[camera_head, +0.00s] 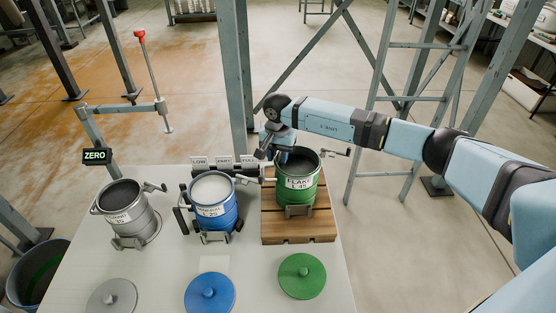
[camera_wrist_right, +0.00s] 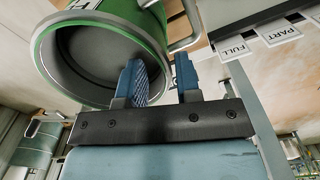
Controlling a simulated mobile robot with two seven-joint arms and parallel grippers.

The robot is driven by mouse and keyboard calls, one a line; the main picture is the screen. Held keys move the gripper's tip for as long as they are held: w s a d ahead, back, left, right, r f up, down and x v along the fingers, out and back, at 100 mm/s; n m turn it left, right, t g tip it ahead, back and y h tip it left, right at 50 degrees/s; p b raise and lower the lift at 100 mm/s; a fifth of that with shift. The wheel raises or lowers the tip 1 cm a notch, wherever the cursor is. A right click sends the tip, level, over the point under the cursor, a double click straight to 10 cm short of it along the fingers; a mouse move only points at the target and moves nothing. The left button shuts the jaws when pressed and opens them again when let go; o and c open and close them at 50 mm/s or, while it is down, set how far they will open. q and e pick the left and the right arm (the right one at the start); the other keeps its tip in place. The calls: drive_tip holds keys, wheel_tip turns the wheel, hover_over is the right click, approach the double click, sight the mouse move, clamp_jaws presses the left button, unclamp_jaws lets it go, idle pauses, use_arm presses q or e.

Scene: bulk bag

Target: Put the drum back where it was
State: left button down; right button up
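The green drum (camera_head: 299,186), labelled FLAKE, stands upright with its top open on a slatted wooden platform (camera_head: 297,230) at the right of the table. My right gripper (camera_head: 267,153) is at the left side of its rim in the head view. My left gripper does not show.
A blue drum (camera_head: 215,216) and a grey drum (camera_head: 132,218) stand in holders to the left. Green (camera_head: 302,276), blue (camera_head: 209,294) and grey (camera_head: 112,297) lids lie in front. A ZERO display (camera_head: 95,156) and LOW, PART, FULL labels are behind. Steel posts (camera_head: 232,80) rise behind.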

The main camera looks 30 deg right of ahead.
wheel_tip(320, 180, up, 10)
drive_tip(key=b, duration=0.1)
drive_tip(key=shift+b, duration=0.35)
drive_tip(key=shift+r, duration=0.1)
